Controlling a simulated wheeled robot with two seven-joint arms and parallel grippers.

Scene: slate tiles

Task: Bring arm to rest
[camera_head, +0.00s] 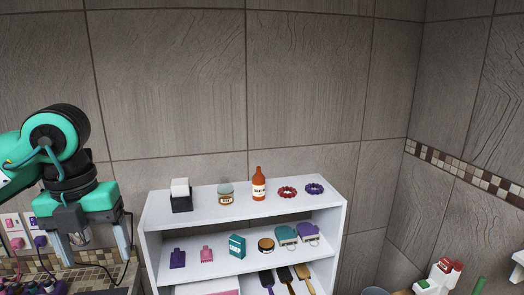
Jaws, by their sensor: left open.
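My left arm (62,135) comes in from the left edge, teal and black. Its gripper (95,254) points down with the two grey fingers apart and nothing seen between them. It hangs in front of the tiled wall, left of the white shelf unit and over the counter at the lower left. My right arm and gripper are not in view.
The white shelf (155,216) holds a tissue box (182,202), a jar (226,198), an orange bottle (258,188), and red (287,192) and purple (314,188) rings on top. Small bottles crowd the counter (96,276). The wall above is bare.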

